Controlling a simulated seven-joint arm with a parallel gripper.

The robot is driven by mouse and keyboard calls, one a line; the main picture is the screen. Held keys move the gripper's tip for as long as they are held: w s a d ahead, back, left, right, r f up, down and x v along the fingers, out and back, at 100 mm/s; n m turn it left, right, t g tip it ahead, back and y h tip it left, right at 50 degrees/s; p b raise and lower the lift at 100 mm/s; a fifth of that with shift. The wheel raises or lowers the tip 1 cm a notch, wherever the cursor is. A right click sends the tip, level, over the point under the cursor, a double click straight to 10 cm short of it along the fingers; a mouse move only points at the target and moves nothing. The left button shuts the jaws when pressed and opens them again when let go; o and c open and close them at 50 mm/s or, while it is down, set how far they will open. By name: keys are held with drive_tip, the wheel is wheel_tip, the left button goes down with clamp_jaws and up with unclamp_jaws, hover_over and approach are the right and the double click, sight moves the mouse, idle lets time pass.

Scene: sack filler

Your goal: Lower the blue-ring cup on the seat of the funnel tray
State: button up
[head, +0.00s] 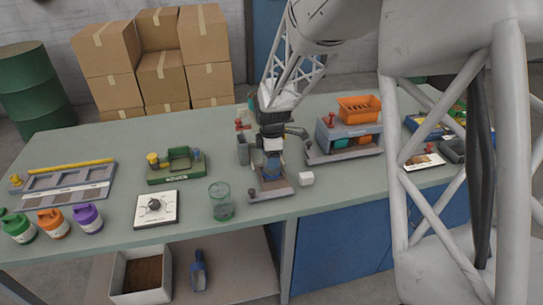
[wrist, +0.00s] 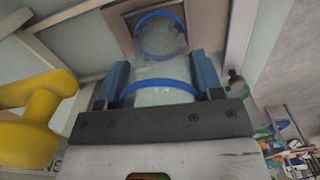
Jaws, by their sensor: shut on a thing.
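My gripper (head: 271,148) is shut on a clear cup with blue rings, the blue-ring cup (head: 271,168), over the table's front middle. In the wrist view the cup (wrist: 160,72) sits between my two blue fingers, one ring near the fingers and one at its far end. The funnel tray (head: 281,192) is the grey tray under my gripper. In the wrist view the cup's far end lies over a brown square recess (wrist: 122,12), which looks like the seat. Whether the cup touches it I cannot tell.
A greenish clear tumbler (head: 221,203) stands left of the tray and a small white block (head: 306,179) right of it. A grey stand with an orange bin (head: 359,109) is at the right. A yellow knobbed part (wrist: 38,115) is close at left in the wrist view.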

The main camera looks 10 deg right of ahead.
idle(0.3)
drive_tip(key=o, duration=1.2)
drive_tip(key=shift+r, duration=3.95)
